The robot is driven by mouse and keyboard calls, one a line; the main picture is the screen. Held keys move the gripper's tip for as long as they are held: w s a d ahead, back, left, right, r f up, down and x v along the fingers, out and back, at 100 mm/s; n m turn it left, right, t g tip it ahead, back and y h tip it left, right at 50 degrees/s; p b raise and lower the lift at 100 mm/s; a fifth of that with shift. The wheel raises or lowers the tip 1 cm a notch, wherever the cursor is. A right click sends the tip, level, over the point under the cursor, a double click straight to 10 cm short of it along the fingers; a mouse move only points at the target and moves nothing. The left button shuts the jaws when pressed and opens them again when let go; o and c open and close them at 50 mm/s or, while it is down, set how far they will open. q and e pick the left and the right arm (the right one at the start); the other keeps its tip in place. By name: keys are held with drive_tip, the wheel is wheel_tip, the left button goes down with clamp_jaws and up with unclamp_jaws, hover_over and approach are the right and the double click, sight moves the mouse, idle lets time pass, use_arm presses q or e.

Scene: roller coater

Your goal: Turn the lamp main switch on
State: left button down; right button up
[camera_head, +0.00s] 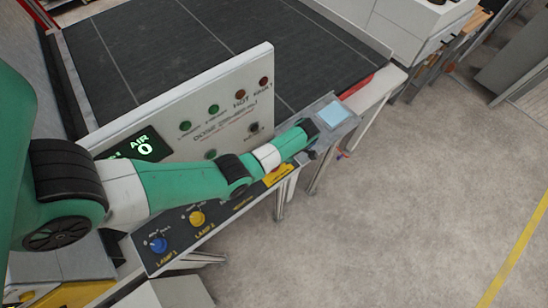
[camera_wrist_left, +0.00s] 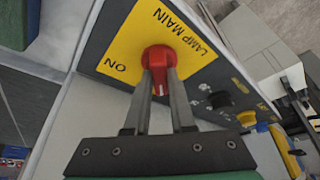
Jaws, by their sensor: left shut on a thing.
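The lamp main switch is a red rotary knob (camera_wrist_left: 157,57) on a yellow plate (camera_wrist_left: 125,38) lettered LAMP MAIN and ON. My left gripper (camera_wrist_left: 159,78) has one finger on each side of the red handle and is shut on it. The handle points down toward the gripper in the wrist view, with a small white mark near its end. The ON lettering is at the lower left of the knob. In the head view part of the yellow plate (camera_head: 278,175) shows beside my left arm, and the knob is hidden. My right gripper is not in view.
A blue knob (camera_head: 158,245) and a yellow knob (camera_head: 196,219) for lamps sit along the same dark panel. An upright white panel with indicator lights (camera_head: 214,109) and an AIR display (camera_head: 146,147) stands behind my arm. Open floor (camera_head: 420,190) lies to the right.

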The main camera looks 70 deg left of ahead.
use_arm(q)
drive_tip(key=shift+d+r+m+p, duration=0.15)
drive_tip(key=shift+m+p, duration=0.35)
drive_tip(key=shift+p, duration=0.5)
drive_tip(key=m+t+y+p, duration=0.1)
drive_tip(key=m+p, duration=0.2)
drive_tip(key=p, duration=0.1)
drive_tip(key=shift+s+r, duration=0.1)
drive_tip(key=shift+r, duration=0.1)
drive_tip(key=m+t+y+p, duration=0.1)
drive_tip(key=m+p, duration=0.1)
drive_tip(key=m, duration=0.1)
drive_tip(key=shift+f, duration=0.2)
drive_tip(key=shift+s+f+m+t, duration=0.1)
drive_tip(key=shift+m+t, duration=0.2)
drive_tip(key=shift+m, duration=0.5)
drive_tip(key=m+t, duration=0.1)
drive_tip(key=m, duration=0.2)
drive_tip(key=shift+s+m+y, duration=0.1)
drive_tip(key=shift+m+y, duration=0.2)
drive_tip(key=shift+m, duration=0.1)
drive_tip(key=m+t, duration=0.1)
drive_tip(key=m, duration=0.1)
drive_tip(key=m+t, duration=0.1)
drive_tip(key=m, duration=0.2)
drive_tip(key=shift+s+t, duration=0.1)
drive_tip(key=shift+t, duration=0.2)
drive_tip(key=shift+m, duration=0.4)
